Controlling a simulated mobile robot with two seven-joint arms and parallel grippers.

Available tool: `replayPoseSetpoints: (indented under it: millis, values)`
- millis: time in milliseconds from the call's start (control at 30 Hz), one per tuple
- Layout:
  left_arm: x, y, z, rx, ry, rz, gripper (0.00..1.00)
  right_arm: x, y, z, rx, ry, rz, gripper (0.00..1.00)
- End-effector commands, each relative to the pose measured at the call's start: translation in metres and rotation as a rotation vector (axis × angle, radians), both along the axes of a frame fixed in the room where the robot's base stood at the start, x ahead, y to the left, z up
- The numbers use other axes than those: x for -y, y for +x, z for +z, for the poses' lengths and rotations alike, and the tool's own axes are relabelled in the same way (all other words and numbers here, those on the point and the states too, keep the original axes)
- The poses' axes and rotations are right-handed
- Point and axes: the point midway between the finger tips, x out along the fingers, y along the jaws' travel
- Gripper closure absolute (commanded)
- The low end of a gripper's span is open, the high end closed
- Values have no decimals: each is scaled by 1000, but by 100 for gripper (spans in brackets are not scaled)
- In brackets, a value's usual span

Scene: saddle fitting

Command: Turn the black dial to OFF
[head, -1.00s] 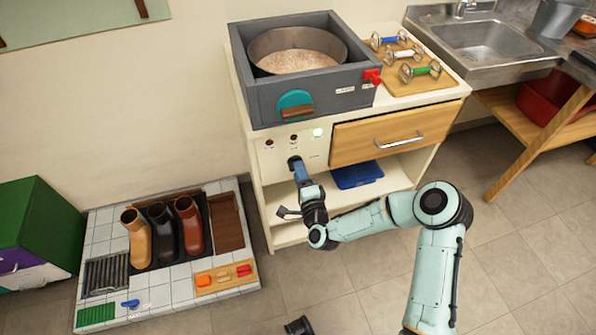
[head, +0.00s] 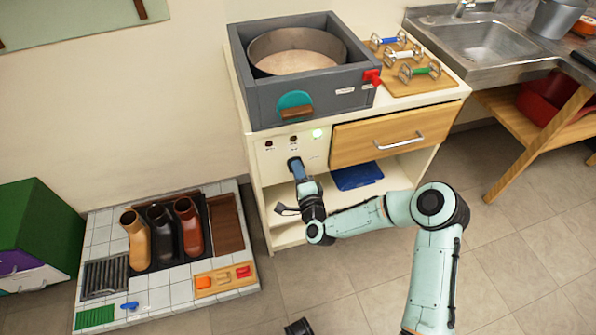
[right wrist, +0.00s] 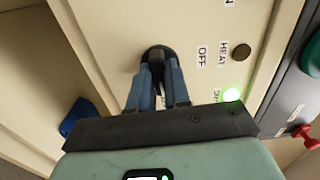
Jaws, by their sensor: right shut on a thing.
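The black dial (right wrist: 158,53) is on the cream front panel of the cabinet, and in the right wrist view its round rim shows beyond my fingertips. My right gripper (right wrist: 157,68) is shut on the dial, with its blue fingers on either side of the grip. The fingers hide most of the dial, so I cannot tell where it points. The printed words OFF and HEAT stand to the right of it in that view. In the head view my right gripper (head: 293,163) covers the dial.
A green lamp (head: 317,133) glows on the panel (right wrist: 110,30). Above is a grey housing (head: 300,105) with a round pan (head: 262,48). A wooden drawer (head: 385,133) is right of the dial; a blue item (head: 357,177) lies on the shelf below.

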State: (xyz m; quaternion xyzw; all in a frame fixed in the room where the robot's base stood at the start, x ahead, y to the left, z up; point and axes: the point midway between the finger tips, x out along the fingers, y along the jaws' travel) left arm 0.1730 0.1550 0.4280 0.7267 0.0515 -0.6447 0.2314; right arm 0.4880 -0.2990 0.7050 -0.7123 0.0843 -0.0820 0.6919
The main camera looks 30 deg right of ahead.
Motion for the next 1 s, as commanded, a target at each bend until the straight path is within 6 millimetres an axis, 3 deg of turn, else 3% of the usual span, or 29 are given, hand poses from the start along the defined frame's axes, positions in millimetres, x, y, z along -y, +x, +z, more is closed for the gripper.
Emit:
replayPoseSetpoints:
  millis: [467,1000]
  values:
    - [-1,2,-2,4,2,1,57,-1,1,1,-76,-330,2,100]
    - [-13,26,-20,66,34,28,57,-1,1,0,-195,-830,1,100]
